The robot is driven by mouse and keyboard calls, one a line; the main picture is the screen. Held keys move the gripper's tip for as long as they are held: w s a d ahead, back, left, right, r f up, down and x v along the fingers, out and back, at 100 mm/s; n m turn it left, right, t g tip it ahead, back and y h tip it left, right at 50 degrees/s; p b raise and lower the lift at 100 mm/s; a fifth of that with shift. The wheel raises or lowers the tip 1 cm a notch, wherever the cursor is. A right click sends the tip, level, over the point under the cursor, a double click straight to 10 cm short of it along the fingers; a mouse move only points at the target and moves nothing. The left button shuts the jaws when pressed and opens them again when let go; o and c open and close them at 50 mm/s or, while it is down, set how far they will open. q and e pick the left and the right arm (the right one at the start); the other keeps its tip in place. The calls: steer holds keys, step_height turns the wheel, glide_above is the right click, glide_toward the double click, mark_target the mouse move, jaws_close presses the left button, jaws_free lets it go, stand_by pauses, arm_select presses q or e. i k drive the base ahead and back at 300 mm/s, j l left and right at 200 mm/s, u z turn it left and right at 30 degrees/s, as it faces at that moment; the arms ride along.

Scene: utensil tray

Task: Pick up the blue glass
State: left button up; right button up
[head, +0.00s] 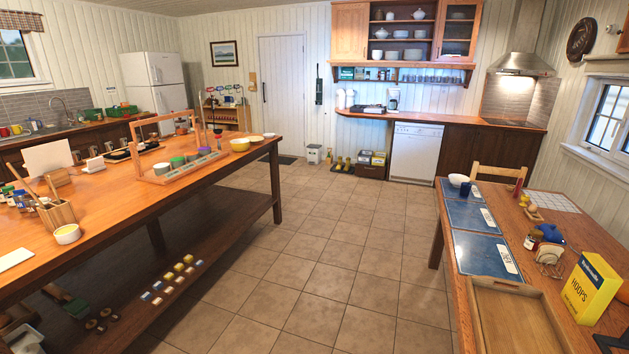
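A small dark blue upright shape (465,189), which looks like the blue glass, stands at the far left end of the right-hand table, close to a white bowl (457,180). It is small in the picture, so I cannot make out its rim or whether it is empty. A red glass (518,188) stands to its right on the same table. Neither of my grippers shows in the head view.
The right-hand table (459,290) also carries blue placemats (478,247), a wooden tray (520,322), a yellow cereal box (591,288), a jar and a blue cloth (549,232). A chair (498,176) stands behind it. Tiled floor (340,255) lies clear between it and the long left table (110,195).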

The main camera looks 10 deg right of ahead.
mark_target(465, 187)
steer(key=i+z, duration=0.2)
steer(key=i, duration=0.3)
steer(key=i+z, duration=0.2)
steer(key=i, duration=0.3)
steer(key=i+j+z, duration=0.2)
steer(key=i, duration=0.3)
steer(key=i+j+z, duration=0.2)
steer(key=i, duration=0.3)
steer(key=i+l+z, duration=0.15)
steer(key=i+z, duration=0.55)
steer(key=z, duration=0.15)
steer(key=i+j+z, duration=0.1)
steer(key=i+z, duration=0.3)
steer(key=i+j+z, duration=0.2)
steer(key=z, duration=0.2)
steer(key=i, duration=0.1)
